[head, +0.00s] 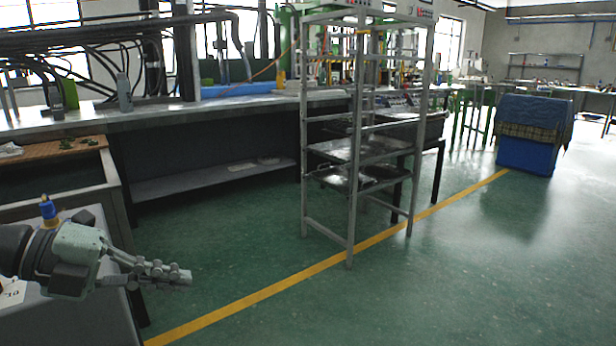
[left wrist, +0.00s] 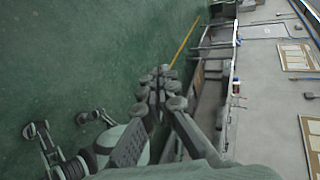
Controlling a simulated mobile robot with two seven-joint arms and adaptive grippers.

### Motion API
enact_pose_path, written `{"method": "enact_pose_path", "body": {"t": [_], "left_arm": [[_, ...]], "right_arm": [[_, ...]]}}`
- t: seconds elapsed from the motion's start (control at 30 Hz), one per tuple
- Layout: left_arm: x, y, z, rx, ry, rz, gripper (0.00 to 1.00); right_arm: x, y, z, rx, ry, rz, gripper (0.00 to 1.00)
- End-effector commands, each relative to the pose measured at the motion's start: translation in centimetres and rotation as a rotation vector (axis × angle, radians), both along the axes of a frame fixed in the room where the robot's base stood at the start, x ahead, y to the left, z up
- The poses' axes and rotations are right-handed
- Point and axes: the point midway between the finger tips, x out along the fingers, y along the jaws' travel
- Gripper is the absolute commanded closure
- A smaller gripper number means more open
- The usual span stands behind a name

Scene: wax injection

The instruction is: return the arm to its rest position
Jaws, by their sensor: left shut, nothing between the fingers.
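My left gripper (head: 184,276) comes in from the left in the head view. It is shut and empty, and points right over the green floor, beside the grey cabinet (head: 60,318) at the lower left. In the left wrist view the fingers of my left gripper (left wrist: 158,82) meet with nothing between them. My right gripper (left wrist: 36,130) shows at the lower left of the left wrist view, apart from the left one. It looks spread, with two separate fingers. It does not show in the head view.
A metal rack (head: 350,200) with trays stands in the middle of the floor. A long workbench (head: 200,108) runs along the back left. A blue bin (head: 527,155) stands at the right. The green floor (head: 480,270) at the front right is clear, past a yellow line (head: 290,283).

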Motion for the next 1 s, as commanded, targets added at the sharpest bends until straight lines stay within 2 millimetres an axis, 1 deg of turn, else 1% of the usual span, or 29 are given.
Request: {"method": "enact_pose_path", "body": {"t": [0.03,0.07,0.1,0.13,0.17,0.2,0.23,0.27,0.3,0.37,0.4,0.47,0.5,0.57,0.6,0.67,0.7,0.77,0.8,0.9,1.0], "left_arm": [[1.7,0.2,0.4,-0.145,-0.030,0.099,1.00],[2.8,0.7,0.6,-0.229,-0.050,0.170,1.00],[4.3,1.8,0.8,-0.337,-0.073,0.276,1.00],[5.4,2.9,0.6,-0.414,-0.085,0.364,1.00],[6.4,4.2,0.2,-0.484,-0.091,0.455,1.00],[7.4,6.2,-0.8,-0.566,-0.093,0.582,1.00],[8.0,7.8,-1.9,-0.622,-0.088,0.682,1.00],[8.4,9.4,-3.3,-0.670,-0.077,0.783,1.00],[8.6,11.4,-5.6,-0.726,-0.052,0.922,1.00],[8.2,14.1,-9.3,-0.779,-0.002,1.110,1.00],[7.5,15.3,-12.1,-0.800,0.041,1.225,1.00],[6.1,16.7,-16.2,-0.818,0.115,1.384,1.00],[4.9,17.2,-19.0,-0.820,0.169,1.484,1.00],[2.8,17.4,-23.1,-0.813,0.262,1.619,1.00],[1.2,17.2,-25.7,-0.800,0.328,1.702,1.00],[-1.4,16.3,-29.5,-0.774,0.435,1.815,1.00],[-3.2,15.5,-31.8,-0.750,0.510,1.881,1.00],[-5.9,13.9,-34.8,-0.710,0.625,1.968,1.00],[-7.7,12.6,-36.5,-0.680,0.699,2.015,1.00],[-11.5,9.6,-39.6,-0.607,0.865,2.097,1.00],[-14.2,7.1,-41.4,-0.549,0.987,2.141,1.00]], "right_arm": [[0.0,0.0,-0.3,0.002,0.003,0.000,1.00],[0.0,0.0,-0.4,0.003,0.003,0.000,1.00],[0.0,0.0,-0.6,0.003,0.005,0.000,1.00],[0.1,0.0,-0.8,0.003,0.005,0.000,1.00],[0.1,0.0,-0.9,0.004,0.005,0.001,1.00],[0.1,0.1,-1.2,0.005,0.006,0.001,1.00],[0.1,0.1,-1.3,0.006,0.007,0.001,1.00],[0.1,0.1,-1.5,0.007,0.008,0.001,1.00],[0.1,0.1,-1.7,0.008,0.009,0.001,1.00],[0.2,0.1,-2.0,0.010,0.010,0.001,1.00],[0.2,0.1,-2.2,0.011,0.010,0.002,1.00],[0.2,0.1,-2.4,0.011,0.011,0.002,1.00],[0.2,0.1,-2.6,0.012,0.012,0.002,1.00],[0.2,0.1,-2.8,0.013,0.013,0.002,1.00],[0.2,0.1,-2.9,0.013,0.013,0.001,1.00],[0.2,0.1,-3.1,0.015,0.013,0.002,1.00],[0.3,0.1,-3.2,0.015,0.013,0.002,1.00],[0.2,0.1,-3.4,0.016,0.015,0.001,1.00],[0.2,0.1,-3.6,0.017,0.015,0.002,1.00],[0.3,0.2,-3.8,0.018,0.017,0.002,1.00],[0.3,0.2,-3.9,0.019,0.016,0.002,1.00]]}}
